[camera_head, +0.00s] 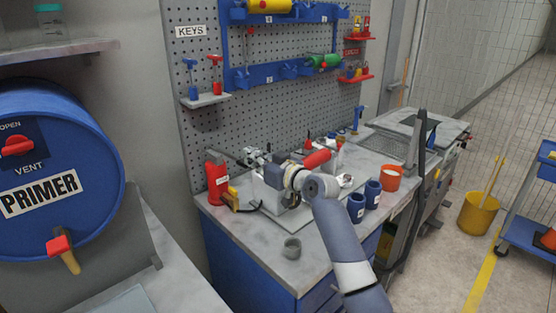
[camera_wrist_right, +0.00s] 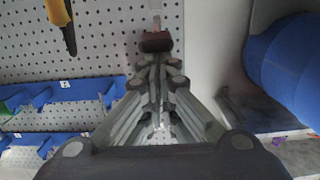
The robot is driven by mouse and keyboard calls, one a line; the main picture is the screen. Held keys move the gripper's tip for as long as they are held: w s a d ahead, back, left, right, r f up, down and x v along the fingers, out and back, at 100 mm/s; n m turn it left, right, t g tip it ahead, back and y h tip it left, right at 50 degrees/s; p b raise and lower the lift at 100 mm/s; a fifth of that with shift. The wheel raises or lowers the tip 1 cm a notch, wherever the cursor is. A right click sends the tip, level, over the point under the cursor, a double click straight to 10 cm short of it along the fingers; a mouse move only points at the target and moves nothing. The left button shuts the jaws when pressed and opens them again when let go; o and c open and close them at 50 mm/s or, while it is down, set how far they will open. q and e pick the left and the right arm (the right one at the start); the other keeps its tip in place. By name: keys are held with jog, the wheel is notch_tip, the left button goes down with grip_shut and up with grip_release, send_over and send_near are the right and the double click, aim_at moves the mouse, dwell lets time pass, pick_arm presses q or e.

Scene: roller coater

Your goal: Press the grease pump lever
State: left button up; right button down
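A red can-shaped body with a white label (camera_head: 217,182), which looks like the grease pump, stands at the back left of the workbench in the head view. A thin grey bar, possibly its lever, runs from its top toward my right gripper. My right gripper (camera_head: 254,159) is just right of the red body, above the bench; I cannot tell whether it touches the bar. In the right wrist view the fingers of my right gripper (camera_wrist_right: 157,60) come together at the tips and look shut, with nothing clearly held. My left gripper is not in view.
A pegboard (camera_head: 200,130) with blue racks rises behind. A blue primer drum (camera_head: 55,190) is at left. The bench's front left is mostly clear.

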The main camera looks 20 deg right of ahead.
jog(key=b+v, duration=0.2)
jog(key=v, duration=0.7)
jog(key=shift+d+r, duration=0.1)
jog(key=shift+d, duration=0.05)
dwell(1.6)
